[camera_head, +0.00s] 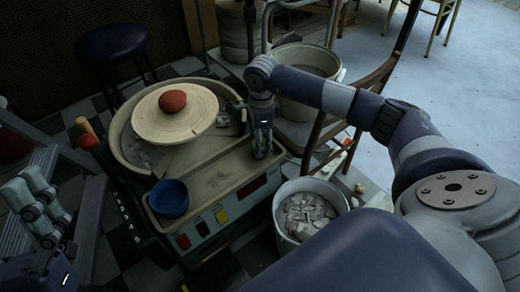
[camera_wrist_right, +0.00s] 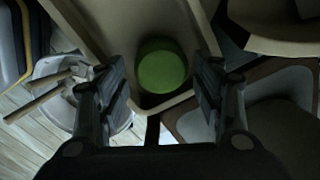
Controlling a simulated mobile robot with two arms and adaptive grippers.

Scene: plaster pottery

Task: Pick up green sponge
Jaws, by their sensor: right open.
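The green sponge (camera_wrist_right: 162,68) is a rounded green piece in the right wrist view. It lies in the corner of the tan wheel tray (camera_head: 225,172), between and beyond my right fingertips. My right gripper (camera_head: 262,143) points down over the tray's right end in the head view, where it largely hides the sponge. The right wrist view shows its two fingers (camera_wrist_right: 160,85) apart, with the sponge between them in the picture; contact cannot be made out.
A blue bowl (camera_head: 169,197) stands on the tray's left end. A bucket of pale scraps (camera_head: 305,215) stands below right. A wooden chair (camera_head: 345,105) and a larger bucket (camera_head: 300,105) are close to my right arm.

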